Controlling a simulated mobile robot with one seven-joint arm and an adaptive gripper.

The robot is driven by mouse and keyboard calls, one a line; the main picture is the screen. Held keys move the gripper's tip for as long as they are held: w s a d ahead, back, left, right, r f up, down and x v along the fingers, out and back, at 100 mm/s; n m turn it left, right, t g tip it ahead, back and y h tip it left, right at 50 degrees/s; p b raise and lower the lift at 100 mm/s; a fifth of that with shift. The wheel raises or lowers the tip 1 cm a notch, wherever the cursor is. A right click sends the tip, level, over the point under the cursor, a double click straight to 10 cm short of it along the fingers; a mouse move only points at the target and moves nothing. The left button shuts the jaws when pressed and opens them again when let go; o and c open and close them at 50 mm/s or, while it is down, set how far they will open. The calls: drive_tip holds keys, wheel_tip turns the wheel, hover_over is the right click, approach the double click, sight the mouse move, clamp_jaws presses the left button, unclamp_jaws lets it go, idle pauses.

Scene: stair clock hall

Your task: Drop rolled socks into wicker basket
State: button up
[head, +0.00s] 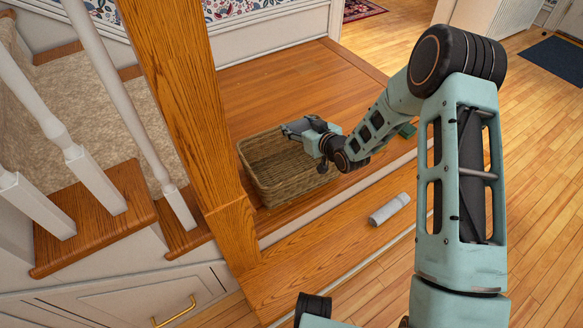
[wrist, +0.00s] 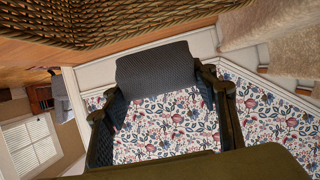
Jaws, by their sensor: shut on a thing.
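The wicker basket (head: 262,192) stands on the wooden landing in the head view, its open top showing an empty-looking woven inside, part of which my arm hides. Its weave also fills the top left of the wrist view (wrist: 90,25). My gripper (head: 300,128) is over the basket's far right part, near the rim. In the wrist view my gripper (wrist: 160,85) is shut on dark grey, ribbed rolled socks (wrist: 157,68), held between the two fingers. In the head view the socks are too small to make out clearly.
A light grey roll (head: 390,208) lies on the lower step. A small green thing (head: 407,130) sits partly behind my arm. A wooden newel post (head: 190,110) and white balusters (head: 85,170) stand left of the basket. The landing behind the basket is clear.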

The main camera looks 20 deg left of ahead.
drive_tip(key=shift+f, duration=0.95)
drive_tip(key=o, duration=1)
drive_tip(key=v, duration=1.2)
drive_tip(key=shift+d+r, duration=0.1)
drive_tip(key=shift+r, duration=0.05)
